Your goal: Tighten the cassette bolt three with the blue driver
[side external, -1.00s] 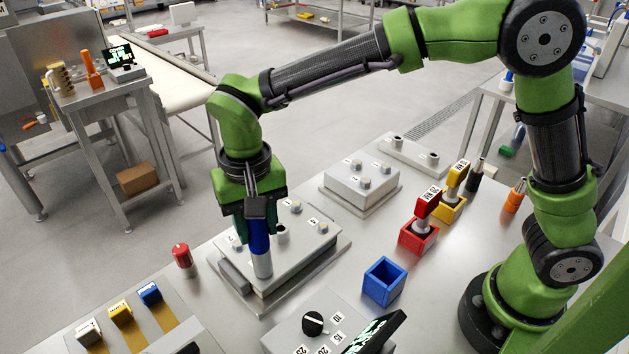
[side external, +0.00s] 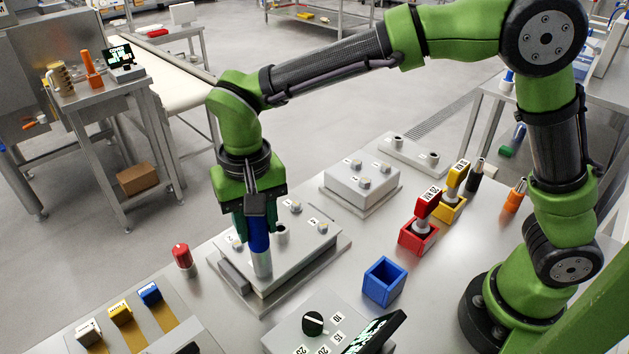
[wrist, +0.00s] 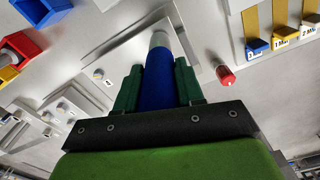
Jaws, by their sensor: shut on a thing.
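My gripper (side external: 256,222) is shut on the blue driver (side external: 259,243) and holds it upright, tip down, over the front-left part of the cassette plate (side external: 290,262). In the wrist view the blue driver (wrist: 160,80) sits between the green fingers (wrist: 158,88), its grey lower end pointing at the plate. Several bolts show on the cassette, among them one at its right (side external: 322,228) and one at its back (side external: 296,208). The bolt under the driver is hidden, so I cannot tell whether the tip touches it. The blue holder (side external: 385,282) stands empty to the right.
A red holder (side external: 418,238) and a yellow holder (side external: 449,208) carry drivers. A red-capped item (side external: 182,256) stands left of the cassette. A dial box (side external: 314,324) with a display is in front. A smaller plated block (side external: 361,188) lies behind.

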